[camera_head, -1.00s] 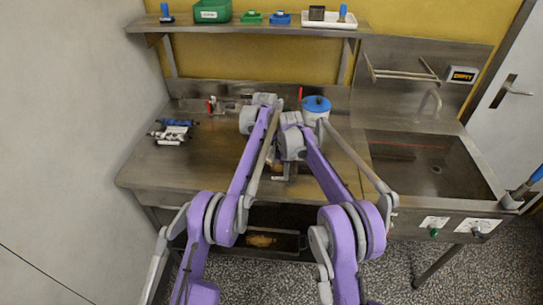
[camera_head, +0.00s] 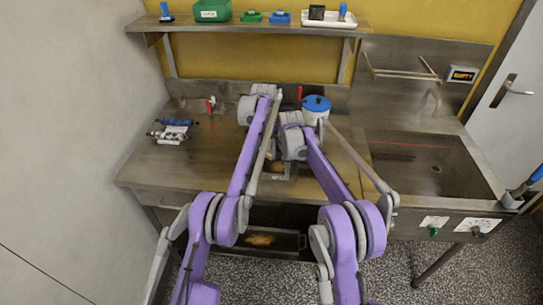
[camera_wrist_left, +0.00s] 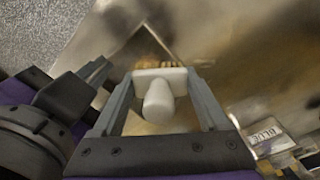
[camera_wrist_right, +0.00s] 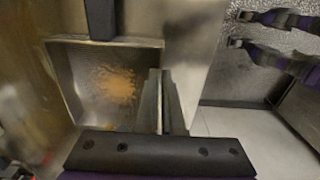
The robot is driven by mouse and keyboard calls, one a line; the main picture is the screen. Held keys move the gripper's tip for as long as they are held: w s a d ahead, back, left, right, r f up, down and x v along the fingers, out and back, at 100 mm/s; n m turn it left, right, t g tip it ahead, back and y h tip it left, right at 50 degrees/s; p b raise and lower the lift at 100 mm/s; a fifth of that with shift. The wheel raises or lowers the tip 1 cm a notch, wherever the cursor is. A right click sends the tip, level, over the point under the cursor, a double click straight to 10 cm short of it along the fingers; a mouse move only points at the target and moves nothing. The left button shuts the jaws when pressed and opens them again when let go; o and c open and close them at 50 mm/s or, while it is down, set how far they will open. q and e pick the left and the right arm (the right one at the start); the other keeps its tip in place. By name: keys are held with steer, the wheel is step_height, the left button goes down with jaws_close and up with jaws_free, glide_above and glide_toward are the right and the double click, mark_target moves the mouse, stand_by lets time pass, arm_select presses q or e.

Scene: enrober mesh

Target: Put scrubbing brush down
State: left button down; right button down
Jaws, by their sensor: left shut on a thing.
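The scrubbing brush (camera_wrist_left: 158,100) shows in the left wrist view as a white body with a rounded knob and tan bristles partly visible behind it. My left gripper (camera_wrist_left: 160,78) is shut on it, one finger on each side. In the head view my left wrist (camera_head: 262,91) is above the back of the steel table, and its fingers and the brush are hidden. My right gripper (camera_wrist_right: 161,78) has its fingers close together beside a metal tray (camera_wrist_right: 58,75) with orange-brown residue. I cannot tell whether they grip something.
A blue-lidded white pot (camera_head: 316,106) stands right of my wrists. Blue and silver parts (camera_head: 172,131) lie at the table's left. The sink (camera_head: 432,168) is at right, and a shelf (camera_head: 250,27) with bins runs above.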

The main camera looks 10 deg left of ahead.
arm_select(q)
steer(key=shift+a, duration=0.1)
steer(key=a+r+n, duration=0.2)
steer(key=a+n, duration=0.2)
steer(key=a, duration=0.6)
steer(key=n, duration=0.3)
glide_above(215, 171)
step_height(215, 171, down, 4)
steer(key=shift+s+d+f, duration=0.1)
steer(key=shift+f, duration=2.35)
steer(key=shift+f, duration=0.2)
